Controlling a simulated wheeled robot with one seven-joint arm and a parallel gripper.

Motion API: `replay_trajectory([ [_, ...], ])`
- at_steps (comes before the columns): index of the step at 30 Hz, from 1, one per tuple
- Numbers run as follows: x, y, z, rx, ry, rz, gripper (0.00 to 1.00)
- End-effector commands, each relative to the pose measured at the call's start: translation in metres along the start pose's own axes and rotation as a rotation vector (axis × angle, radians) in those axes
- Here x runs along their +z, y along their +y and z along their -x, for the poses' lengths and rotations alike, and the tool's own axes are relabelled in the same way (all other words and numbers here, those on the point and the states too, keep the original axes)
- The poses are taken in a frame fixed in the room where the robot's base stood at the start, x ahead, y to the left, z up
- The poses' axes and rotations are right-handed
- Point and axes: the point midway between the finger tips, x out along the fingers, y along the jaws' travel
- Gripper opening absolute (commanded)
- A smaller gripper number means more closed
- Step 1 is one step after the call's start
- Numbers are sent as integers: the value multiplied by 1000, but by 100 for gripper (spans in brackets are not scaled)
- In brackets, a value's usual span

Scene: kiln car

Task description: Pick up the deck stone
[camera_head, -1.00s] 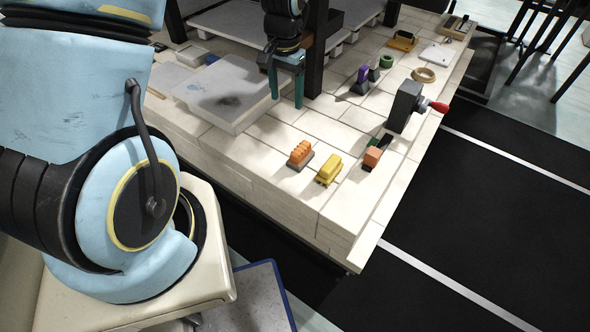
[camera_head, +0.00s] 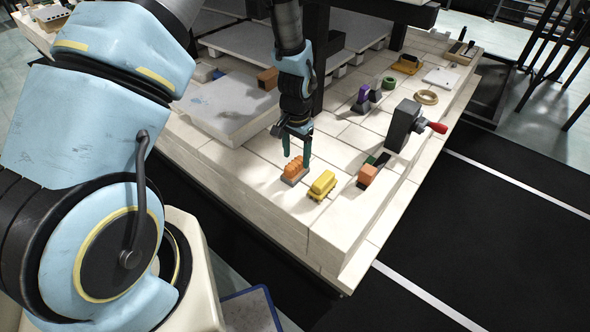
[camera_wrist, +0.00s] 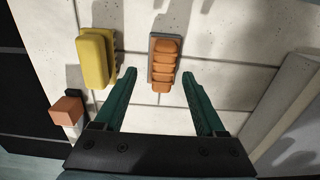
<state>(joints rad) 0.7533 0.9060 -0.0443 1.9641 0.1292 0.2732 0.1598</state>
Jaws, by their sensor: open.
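An orange ribbed block on a grey base (camera_head: 293,172) stands near the front edge of the pale brick deck; it looks like the deck stone, though no label confirms this. In the wrist view the block (camera_wrist: 164,62) lies ahead of and between my fingertips, slightly right of centre. My gripper (camera_head: 297,158) is open and empty, pointing down just above and behind the block in the head view. Its teal fingers (camera_wrist: 159,75) appear on either side in the wrist view, apart from the block. The exact height gap is hard to tell.
A yellow block (camera_head: 321,186) stands close to the right, with an orange-and-black tool (camera_head: 368,173) beyond it. A grey block with a red handle (camera_head: 404,125) is farther right. A pale slab (camera_head: 228,105) and a dark post (camera_head: 327,75) stand behind. Bare deck separates the blocks.

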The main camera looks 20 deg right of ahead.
Motion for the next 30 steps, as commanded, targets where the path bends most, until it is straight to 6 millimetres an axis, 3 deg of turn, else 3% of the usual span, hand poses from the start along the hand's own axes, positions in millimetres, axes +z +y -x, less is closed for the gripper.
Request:
replay_trajectory([
  [9, -1, -5, -38, 0, -2, 0, 72],
  [18, -1, -5, -42, 0, -1, 0, 71],
  [30, -1, -5, -41, 0, -1, 1, 26],
])
